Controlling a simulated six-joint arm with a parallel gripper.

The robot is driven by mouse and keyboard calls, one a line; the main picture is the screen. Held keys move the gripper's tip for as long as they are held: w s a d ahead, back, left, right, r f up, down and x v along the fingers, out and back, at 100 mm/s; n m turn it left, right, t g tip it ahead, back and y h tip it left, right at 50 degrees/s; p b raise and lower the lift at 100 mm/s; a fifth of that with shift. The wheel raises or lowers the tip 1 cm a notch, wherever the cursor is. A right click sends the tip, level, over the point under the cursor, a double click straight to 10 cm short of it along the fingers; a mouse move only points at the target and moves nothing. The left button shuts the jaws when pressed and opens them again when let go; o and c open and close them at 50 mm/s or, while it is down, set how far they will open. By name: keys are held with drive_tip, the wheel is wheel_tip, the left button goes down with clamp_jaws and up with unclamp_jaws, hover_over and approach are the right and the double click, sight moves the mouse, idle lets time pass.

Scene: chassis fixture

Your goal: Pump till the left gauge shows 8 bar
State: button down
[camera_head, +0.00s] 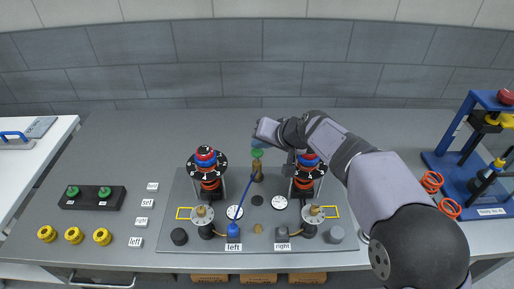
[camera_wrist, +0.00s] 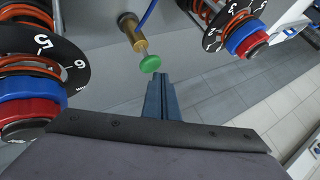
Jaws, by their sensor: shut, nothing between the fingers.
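The left gauge (camera_head: 234,212) is a small white dial on the grey plate (camera_head: 180,240), behind the block labelled "left" (camera_head: 233,232). Its needle is too small to read. A brass cylinder with a green knob (camera_head: 257,153) stands upright at the plate's back middle; the knob shows in the wrist view (camera_wrist: 150,63). A thin blue line (camera_head: 243,200) runs from the left block to the brass cylinder (camera_wrist: 133,33). My gripper (camera_head: 258,142) is shut and empty. Its fingertips (camera_wrist: 160,77) are close to the green knob; I cannot tell whether they touch.
A spring column with a numbered black disc stands on each side: left (camera_head: 208,166) and right (camera_head: 307,162). The right gauge (camera_head: 279,202) and a block labelled "right" (camera_head: 282,233) are close by. A blue press frame (camera_head: 470,150) stands far right. The table's back left is clear.

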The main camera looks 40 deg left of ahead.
sight(260, 154)
drive_tip(key=shift+r, duration=0.3)
drive_tip(key=shift+r+p, duration=2)
drive_tip(key=shift+r, duration=0.5)
